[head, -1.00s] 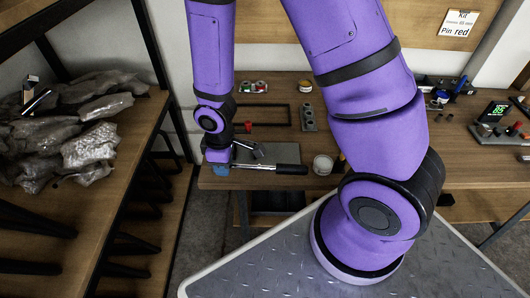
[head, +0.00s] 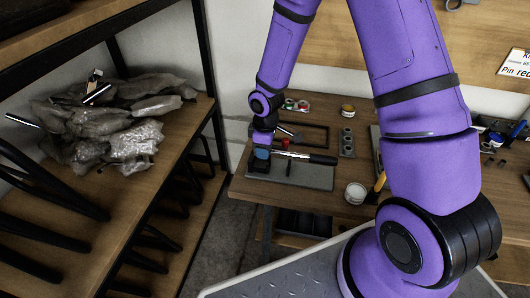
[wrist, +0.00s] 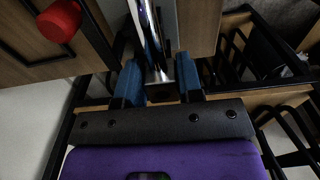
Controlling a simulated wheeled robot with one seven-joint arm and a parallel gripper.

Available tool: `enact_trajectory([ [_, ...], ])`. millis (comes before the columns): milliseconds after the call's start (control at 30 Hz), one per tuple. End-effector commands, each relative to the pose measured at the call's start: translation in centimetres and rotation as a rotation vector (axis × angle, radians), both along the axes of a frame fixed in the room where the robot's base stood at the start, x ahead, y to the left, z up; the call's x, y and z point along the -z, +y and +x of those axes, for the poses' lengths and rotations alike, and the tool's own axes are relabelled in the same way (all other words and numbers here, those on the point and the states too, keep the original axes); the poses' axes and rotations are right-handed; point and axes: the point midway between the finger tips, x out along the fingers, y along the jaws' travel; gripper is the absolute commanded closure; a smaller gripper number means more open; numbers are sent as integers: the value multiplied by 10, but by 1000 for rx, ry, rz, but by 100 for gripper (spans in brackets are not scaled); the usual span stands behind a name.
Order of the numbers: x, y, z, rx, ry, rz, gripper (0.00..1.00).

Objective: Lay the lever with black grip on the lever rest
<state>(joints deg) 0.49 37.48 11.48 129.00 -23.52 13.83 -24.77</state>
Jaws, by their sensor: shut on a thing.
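The lever is a chrome rod with a black grip (head: 323,159). In the head view it lies level just over a flat grey plate (head: 318,179) on the wooden bench, with the grip pointing right. I cannot tell whether it touches the plate. My gripper (head: 262,154) is at the lever's left end. In the wrist view the chrome rod (wrist: 150,30) runs between the blue fingers of my gripper (wrist: 160,78), which are shut on it. The black grip is out of sight there. I cannot clearly identify the lever rest; the grey plate may be part of it.
A red part (head: 285,144) stands just behind the lever, also large in the wrist view (wrist: 60,20). A black frame (head: 318,127) lies behind. A white tub (head: 355,193) stands to the right. A shelf with bagged parts (head: 120,125) is at the left.

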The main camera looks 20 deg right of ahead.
Motion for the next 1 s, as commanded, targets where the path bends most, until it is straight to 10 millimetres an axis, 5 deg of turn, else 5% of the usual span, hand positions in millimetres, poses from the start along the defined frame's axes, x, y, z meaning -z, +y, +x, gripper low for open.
enact_trajectory([
  [300,2,-10,21,2,-2,1,100],
  [533,35,-9,18,-1,1,0,100],
  [1000,41,-9,18,-1,1,1,100],
])
